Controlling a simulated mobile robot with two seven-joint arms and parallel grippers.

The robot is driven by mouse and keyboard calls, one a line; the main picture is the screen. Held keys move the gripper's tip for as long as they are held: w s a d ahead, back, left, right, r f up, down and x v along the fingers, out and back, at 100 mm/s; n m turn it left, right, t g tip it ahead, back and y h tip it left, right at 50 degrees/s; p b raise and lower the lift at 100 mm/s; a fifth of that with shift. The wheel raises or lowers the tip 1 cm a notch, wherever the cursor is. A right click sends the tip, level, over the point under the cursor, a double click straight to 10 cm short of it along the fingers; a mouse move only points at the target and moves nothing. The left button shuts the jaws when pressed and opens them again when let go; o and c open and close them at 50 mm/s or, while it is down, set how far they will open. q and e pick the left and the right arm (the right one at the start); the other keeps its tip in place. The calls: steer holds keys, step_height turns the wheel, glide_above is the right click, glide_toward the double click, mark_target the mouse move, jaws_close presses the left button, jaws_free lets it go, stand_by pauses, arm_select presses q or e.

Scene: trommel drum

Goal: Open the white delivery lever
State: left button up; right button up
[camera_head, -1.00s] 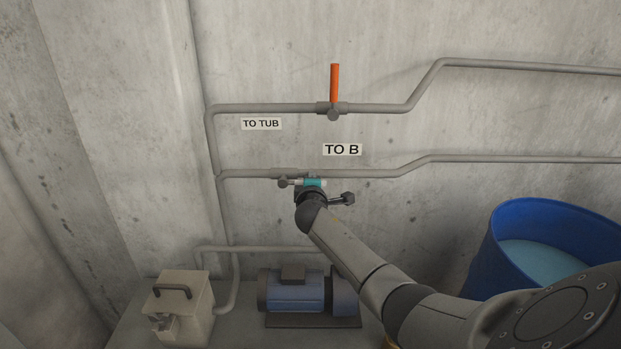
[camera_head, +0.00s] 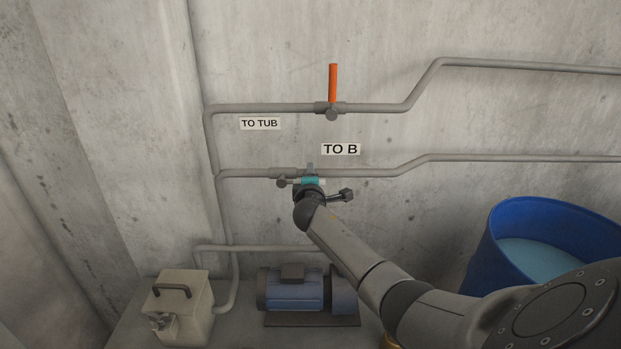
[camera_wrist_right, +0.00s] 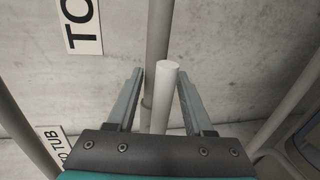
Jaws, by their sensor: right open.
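The white lever (camera_wrist_right: 164,90) runs up between the two grey fingers of my right gripper (camera_wrist_right: 160,72) in the right wrist view. The fingers are apart, with a gap on each side of the lever, and its lower end is hidden behind the gripper body. In the head view my right gripper (camera_head: 311,170) is at the lower pipe (camera_head: 365,172), just right of the grey valve knob (camera_head: 283,183). A small white end of the lever (camera_head: 322,182) shows beside the teal part of my gripper. My left gripper is not in view.
An upper pipe (camera_head: 270,108) carries an upright orange lever (camera_head: 333,83). Signs read "TO TUB" (camera_head: 260,124) and "TO B" (camera_head: 341,149). Below stand a blue motor (camera_head: 295,297), a beige box (camera_head: 192,308) and a blue barrel (camera_head: 494,262). The concrete wall is close behind the pipes.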

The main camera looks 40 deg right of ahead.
steer(key=v, duration=1.5)
steer(key=shift+p, duration=0.35)
steer(key=shift+s+a+r, duration=0.1)
